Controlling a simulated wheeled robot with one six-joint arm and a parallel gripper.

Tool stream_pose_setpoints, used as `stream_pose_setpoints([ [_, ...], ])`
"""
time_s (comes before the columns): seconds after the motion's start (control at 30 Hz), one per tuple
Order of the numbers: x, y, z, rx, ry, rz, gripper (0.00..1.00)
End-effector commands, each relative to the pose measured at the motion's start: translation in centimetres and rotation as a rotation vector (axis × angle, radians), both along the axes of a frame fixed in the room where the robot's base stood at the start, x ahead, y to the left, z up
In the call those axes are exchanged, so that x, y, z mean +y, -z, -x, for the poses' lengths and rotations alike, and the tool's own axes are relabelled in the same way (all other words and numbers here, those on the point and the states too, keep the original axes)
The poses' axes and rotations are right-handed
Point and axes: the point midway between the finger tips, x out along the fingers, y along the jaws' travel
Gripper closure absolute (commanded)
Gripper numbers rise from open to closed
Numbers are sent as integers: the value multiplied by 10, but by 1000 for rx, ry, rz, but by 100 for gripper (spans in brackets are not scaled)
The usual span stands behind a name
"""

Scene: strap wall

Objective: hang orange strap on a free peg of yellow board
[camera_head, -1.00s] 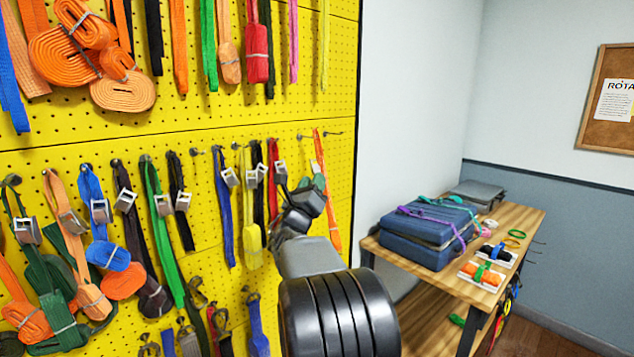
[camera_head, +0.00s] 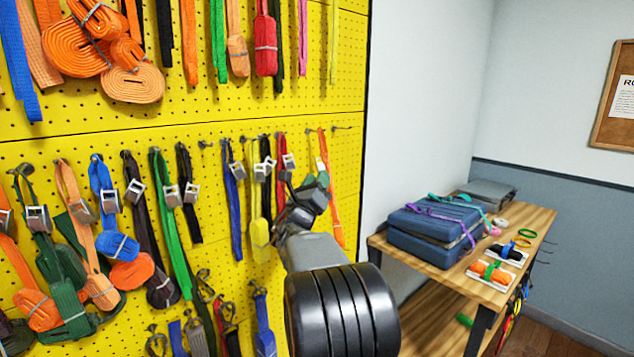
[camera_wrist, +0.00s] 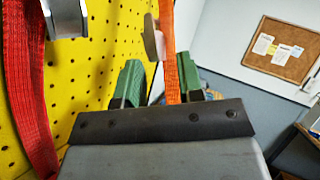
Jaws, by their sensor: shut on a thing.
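The orange strap (camera_head: 337,222) hangs nearly upright in front of the right edge of the yellow board (camera_head: 228,108). My gripper (camera_head: 318,181) is shut on it; my dark wrist hides part of it. In the wrist view the strap (camera_wrist: 171,50) runs up from between the green fingers (camera_wrist: 158,88), with a pale buckle-like piece (camera_wrist: 153,38) beside it.
A red strap (camera_head: 282,150) hangs close left of my gripper and also shows in the wrist view (camera_wrist: 28,90). Another bare peg (camera_head: 206,143) is farther left. A wooden table (camera_head: 530,225) with a blue case (camera_head: 425,232) stands right of the board.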

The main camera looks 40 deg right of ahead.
Motion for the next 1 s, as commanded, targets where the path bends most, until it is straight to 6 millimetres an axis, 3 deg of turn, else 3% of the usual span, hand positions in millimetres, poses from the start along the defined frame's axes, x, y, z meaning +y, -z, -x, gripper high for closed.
stream_pose_setpoints([
  [0.27,0,0,0,0,0,1,90],
  [0.3,0,0,0,0,0,1,61],
  [0.57,0,0,0,-1,1,0,37],
  [0.87,2,2,1,1,-1,0,36],
  [1.0,14,10,6,1,-2,0,36],
])
